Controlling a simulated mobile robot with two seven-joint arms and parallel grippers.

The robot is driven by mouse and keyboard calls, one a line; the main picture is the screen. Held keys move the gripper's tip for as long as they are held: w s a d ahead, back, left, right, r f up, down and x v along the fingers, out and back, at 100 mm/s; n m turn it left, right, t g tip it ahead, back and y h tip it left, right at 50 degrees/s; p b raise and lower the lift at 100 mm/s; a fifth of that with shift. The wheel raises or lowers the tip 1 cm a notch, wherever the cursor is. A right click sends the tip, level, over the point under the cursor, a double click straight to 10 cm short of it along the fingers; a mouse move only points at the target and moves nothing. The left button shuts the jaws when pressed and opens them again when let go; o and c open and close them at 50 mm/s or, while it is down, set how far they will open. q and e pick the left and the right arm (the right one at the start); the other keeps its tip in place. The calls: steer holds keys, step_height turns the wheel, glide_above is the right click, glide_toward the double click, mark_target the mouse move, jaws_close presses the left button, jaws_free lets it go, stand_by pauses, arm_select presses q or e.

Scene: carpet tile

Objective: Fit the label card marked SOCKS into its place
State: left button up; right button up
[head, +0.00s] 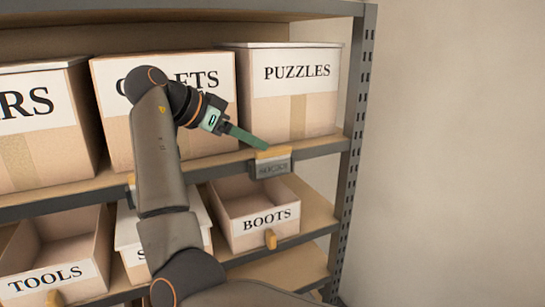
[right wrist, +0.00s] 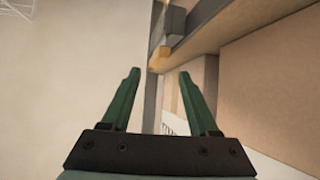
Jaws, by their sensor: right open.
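In the head view, a small grey plate (head: 271,169) with dark lettering hangs at the middle shelf's front edge below the PUZZLES box. The lettering is too small to read surely as SOCKS. A tan tab (head: 272,152) stands on its top; a tan tab also shows in the right wrist view (right wrist: 165,52). My right gripper (head: 264,144) points down to the right, with its green fingertips close to that tab. In the right wrist view its fingers (right wrist: 158,72) are apart, with nothing gripped between them. My left gripper is not in view.
A PUZZLES box (head: 297,73) and other labelled boxes fill the middle shelf. Below are open TOOLS (head: 53,278) and BOOTS (head: 267,217) bins, and a bin showing an S (head: 136,255), mostly hidden by my arm. A perforated upright (head: 357,120) borders the right side.

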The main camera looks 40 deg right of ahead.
mark_target(272, 149)
steer(key=x, duration=0.5)
steer(key=shift+s+d+f+p, duration=0.2)
steer(key=shift+s+d+p, duration=0.15)
jaws_close()
stand_by(0.3)
